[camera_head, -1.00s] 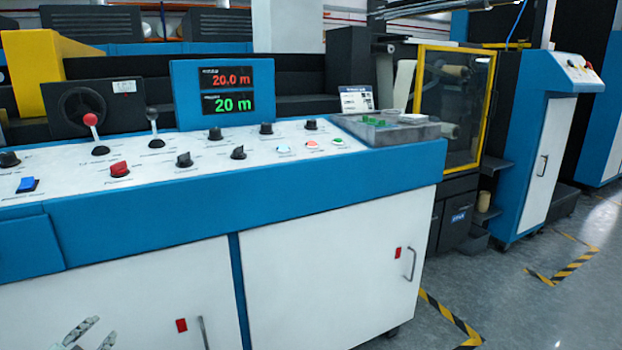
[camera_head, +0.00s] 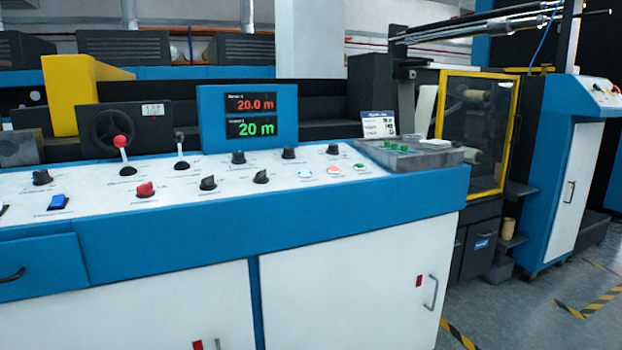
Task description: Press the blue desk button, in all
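A blue rocker-style button (camera_head: 58,202) sits on the white sloped top of the control desk (camera_head: 330,215), at the left. A small round pale-blue button (camera_head: 305,174) is on the same top, right of centre, in a row with a reddish round button (camera_head: 333,170) and a greenish round button (camera_head: 359,168). Neither of my grippers is in view, and nothing touches the desk top.
A red-knobbed lever (camera_head: 121,142), a second lever (camera_head: 180,145), a red knob (camera_head: 145,189) and several black knobs stand up from the desk top. A display (camera_head: 249,117) reads 20.0 m and 20 m. A grey tray (camera_head: 410,153) sits at the desk's right end.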

